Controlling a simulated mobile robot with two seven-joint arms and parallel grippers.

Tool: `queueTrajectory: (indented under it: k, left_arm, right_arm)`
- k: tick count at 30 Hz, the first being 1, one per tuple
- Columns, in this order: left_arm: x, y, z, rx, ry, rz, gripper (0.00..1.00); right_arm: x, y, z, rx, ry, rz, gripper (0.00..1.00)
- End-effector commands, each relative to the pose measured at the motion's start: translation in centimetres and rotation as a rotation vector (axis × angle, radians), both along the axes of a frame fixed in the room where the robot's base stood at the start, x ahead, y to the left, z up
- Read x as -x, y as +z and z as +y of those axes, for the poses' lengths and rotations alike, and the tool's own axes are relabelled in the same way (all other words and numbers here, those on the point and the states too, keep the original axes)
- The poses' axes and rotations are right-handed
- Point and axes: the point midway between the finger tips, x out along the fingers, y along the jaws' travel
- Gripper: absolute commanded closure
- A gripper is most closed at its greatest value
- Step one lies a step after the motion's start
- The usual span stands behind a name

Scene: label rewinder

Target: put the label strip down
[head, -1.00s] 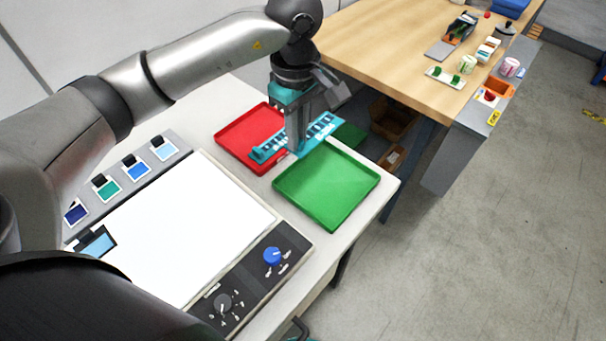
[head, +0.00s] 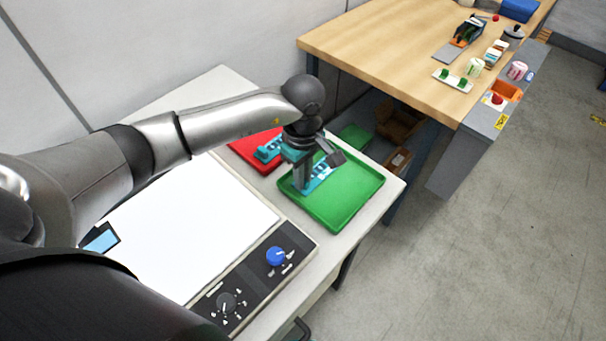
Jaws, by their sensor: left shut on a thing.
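My left gripper (head: 301,187) is shut on a teal label strip (head: 319,177) with dark and pale marks along it. The held strip is over the left part of the green tray (head: 345,211). I cannot tell whether it touches the tray floor. Another teal strip piece (head: 267,150) shows at the red tray (head: 246,150), left of my wrist. My wrist hides part of both trays and part of the strips. My right gripper is not in view.
A machine with a white panel (head: 190,230), a blue knob (head: 276,256) and a black knob (head: 227,302) lies left of and nearer than the trays. A wooden table (head: 400,50) with several small items stands behind. The right part of the green tray is bare.

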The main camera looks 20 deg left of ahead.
Motion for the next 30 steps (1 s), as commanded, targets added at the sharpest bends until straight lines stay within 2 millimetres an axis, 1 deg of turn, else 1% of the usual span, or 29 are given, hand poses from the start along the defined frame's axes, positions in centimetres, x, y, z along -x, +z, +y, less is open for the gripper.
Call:
queueTrajectory:
  k: [5,6,14,21,25,28,30]
  left_arm:
    - [0.0,-0.3,0.0,-0.001,0.0,0.0,1.0]
    - [0.0,-0.3,0.0,-0.001,0.0,0.0,0.84]
    - [0.0,-0.2,0.0,0.0,0.0,0.0,0.55]
    - [0.0,-0.2,0.0,0.0,0.0,0.0,0.55]
    - [0.0,0.3,0.0,0.0,0.001,0.0,0.55]
    - [-0.1,2.0,0.1,0.001,-0.001,-0.005,0.55]
    - [-0.2,3.5,0.0,0.001,-0.001,-0.006,0.55]
  right_arm:
    - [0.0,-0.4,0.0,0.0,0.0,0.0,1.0]
    - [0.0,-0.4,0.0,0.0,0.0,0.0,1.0]
    - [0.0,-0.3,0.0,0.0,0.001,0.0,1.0]
    - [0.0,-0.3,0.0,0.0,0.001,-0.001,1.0]
    - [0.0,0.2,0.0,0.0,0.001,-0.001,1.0]
    - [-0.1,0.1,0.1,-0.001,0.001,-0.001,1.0]
    - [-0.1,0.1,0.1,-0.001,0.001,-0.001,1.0]
